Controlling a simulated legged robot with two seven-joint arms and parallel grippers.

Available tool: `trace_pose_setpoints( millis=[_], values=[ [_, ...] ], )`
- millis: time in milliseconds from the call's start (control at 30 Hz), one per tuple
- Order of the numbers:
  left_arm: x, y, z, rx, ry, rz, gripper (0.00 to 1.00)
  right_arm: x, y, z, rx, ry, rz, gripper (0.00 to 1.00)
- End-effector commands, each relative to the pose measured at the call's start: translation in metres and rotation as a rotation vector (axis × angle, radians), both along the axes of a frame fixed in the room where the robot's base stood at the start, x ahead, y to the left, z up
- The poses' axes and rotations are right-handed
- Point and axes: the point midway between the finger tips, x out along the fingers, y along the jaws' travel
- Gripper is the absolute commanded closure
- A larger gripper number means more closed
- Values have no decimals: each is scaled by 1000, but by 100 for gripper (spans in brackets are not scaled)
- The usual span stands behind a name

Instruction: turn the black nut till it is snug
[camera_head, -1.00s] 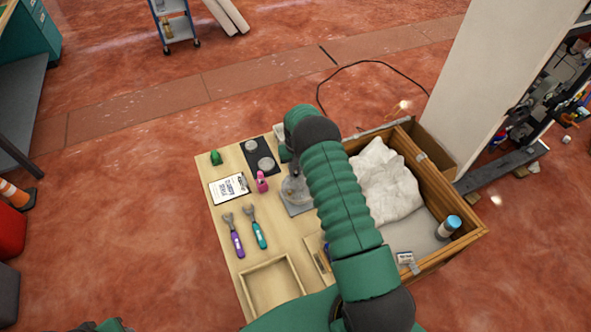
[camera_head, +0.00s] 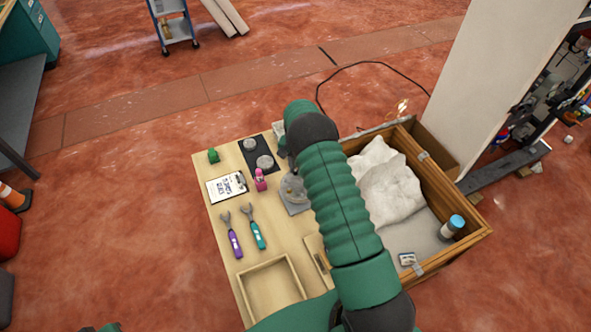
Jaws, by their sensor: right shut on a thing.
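My right arm reaches over the wooden bench top, with its wrist bent down at the far end. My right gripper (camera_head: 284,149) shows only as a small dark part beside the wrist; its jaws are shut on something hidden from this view. I cannot make out the black nut. Only a sliver of my left arm shows at the bottom left; its gripper is out of view.
On the bench lie a clipboard (camera_head: 226,188), a pink bottle (camera_head: 260,181), purple (camera_head: 235,245) and teal (camera_head: 257,236) tools, a black mat (camera_head: 250,164) with round discs, and an empty tray (camera_head: 245,287). A wooden crate (camera_head: 470,240) holding white cloth (camera_head: 388,190) stands right.

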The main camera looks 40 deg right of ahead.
Motion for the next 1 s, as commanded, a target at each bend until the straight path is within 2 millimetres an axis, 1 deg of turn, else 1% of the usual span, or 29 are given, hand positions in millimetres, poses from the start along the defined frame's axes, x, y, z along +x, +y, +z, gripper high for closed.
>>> trace_pose_setpoints(
  millis=[33, 200, 400, 633, 1000],
  values=[
    [0, 0, -4, 0, 0, 0, 64, 0, 1, -1, 1, 1, -38, 100],
    [0, 0, -8, 0, 0, 0, 64, -1, 1, -1, 1, 1, -166, 100],
    [0, 0, -11, 0, 0, 0, 64, -1, 1, 0, 1, 1, -275, 100],
    [0, 0, -12, 0, 0, 0, 64, -1, 1, 0, 1, 0, -337, 100],
    [0, 0, -13, 0, 0, 0, 64, 0, 2, 1, 2, 0, -350, 100]
  ],
)
